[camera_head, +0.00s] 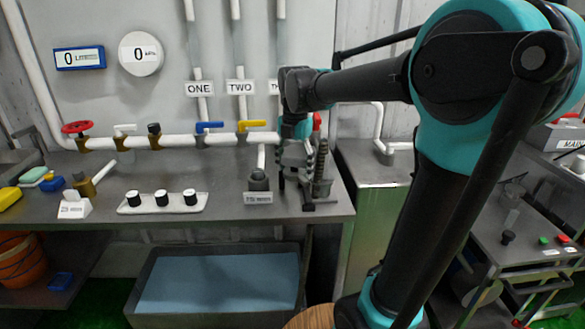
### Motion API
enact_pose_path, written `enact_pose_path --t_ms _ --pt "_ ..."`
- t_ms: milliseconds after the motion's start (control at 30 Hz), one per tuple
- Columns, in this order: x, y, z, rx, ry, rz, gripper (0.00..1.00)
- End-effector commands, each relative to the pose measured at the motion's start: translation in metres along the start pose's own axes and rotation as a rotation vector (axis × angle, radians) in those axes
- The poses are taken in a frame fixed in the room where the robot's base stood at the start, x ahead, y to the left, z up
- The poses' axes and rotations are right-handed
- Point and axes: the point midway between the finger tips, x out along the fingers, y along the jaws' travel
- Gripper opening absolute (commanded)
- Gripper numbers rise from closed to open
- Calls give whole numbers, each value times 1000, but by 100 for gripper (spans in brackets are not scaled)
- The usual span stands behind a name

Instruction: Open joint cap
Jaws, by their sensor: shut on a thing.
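My gripper (295,195) points down at the right end of the steel bench, its fingers close to the bench top. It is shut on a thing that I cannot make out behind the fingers. A black cap (153,128) tops a brass fitting on the white pipe, well to the left of my gripper. Which part is the joint cap I cannot tell for sure. A dark round socket (259,181) with a label stands just left of my gripper. A grey ribbed cylinder (322,170) stands close at its right, partly covered.
The white pipe carries a red wheel valve (76,127), a blue lever (209,126) and a yellow lever (251,124). A white tray (148,208) holds three black-and-white pieces. A water basin (140,300) lies below. The bench front between tray and socket is clear.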

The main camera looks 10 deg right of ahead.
Motion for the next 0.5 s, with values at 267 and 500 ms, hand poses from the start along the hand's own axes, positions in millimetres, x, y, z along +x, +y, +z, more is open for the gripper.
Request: enact_pose_path --t_ms 267,500 --pt "1 -6 0 6 2 -14 19" --pt "0 -4 0 5 2 -11 86"
